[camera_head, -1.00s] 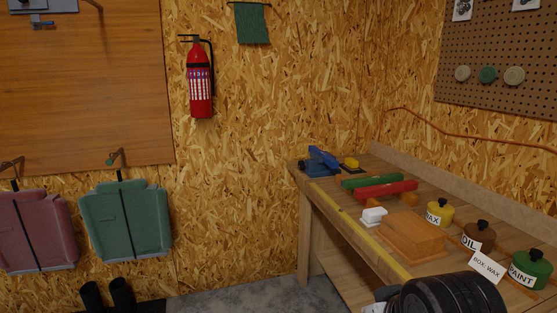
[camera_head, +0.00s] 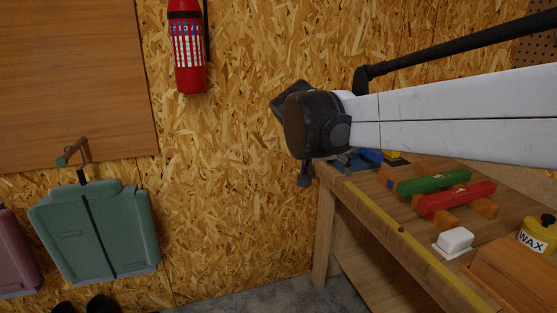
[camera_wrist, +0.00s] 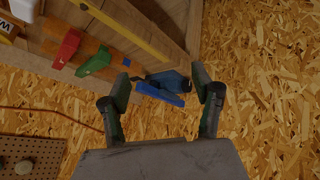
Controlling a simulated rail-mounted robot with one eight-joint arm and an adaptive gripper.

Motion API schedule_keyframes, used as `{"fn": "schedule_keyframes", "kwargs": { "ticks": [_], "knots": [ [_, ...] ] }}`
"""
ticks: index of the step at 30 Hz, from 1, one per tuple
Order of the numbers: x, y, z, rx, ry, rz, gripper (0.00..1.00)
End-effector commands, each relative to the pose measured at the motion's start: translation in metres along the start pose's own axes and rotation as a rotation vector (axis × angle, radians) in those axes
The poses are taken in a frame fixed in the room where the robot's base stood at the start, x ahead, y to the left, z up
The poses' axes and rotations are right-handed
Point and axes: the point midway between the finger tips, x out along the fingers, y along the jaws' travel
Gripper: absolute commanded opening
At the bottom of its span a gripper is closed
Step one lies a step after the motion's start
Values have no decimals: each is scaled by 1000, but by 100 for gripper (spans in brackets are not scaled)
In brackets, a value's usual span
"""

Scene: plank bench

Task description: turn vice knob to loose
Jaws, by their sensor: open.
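The blue vice (camera_head: 366,157) is at the far end of the bench, partly hidden by my arm in the head view. In the wrist view the vice (camera_wrist: 172,82) shows ahead of my gripper (camera_wrist: 161,84), framed between its two spread fingers. A dark part sticks out at the vice's left side in that view; I cannot tell if it is the knob. The fingers are open with nothing held, and they look apart from the vice. In the head view my gripper is mostly hidden behind my dark wrist.
On the bench (camera_head: 375,222) lie a green bar (camera_head: 432,183) and a red bar (camera_head: 455,198) on orange blocks. A white block (camera_head: 455,241) and a yellow wax tin (camera_head: 540,233) stand nearer. A fire extinguisher (camera_head: 187,50) hangs on the wall to the left.

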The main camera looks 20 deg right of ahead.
Motion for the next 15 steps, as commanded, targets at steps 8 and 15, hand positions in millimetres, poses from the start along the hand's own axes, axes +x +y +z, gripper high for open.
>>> {"fn": "schedule_keyframes", "kwargs": {
  "ticks": [8, 15],
  "knots": [
    [48, -30, -74, 149, 75, 197, 61],
    [91, -60, -126, 292, 182, 353, 61]
  ]
}}
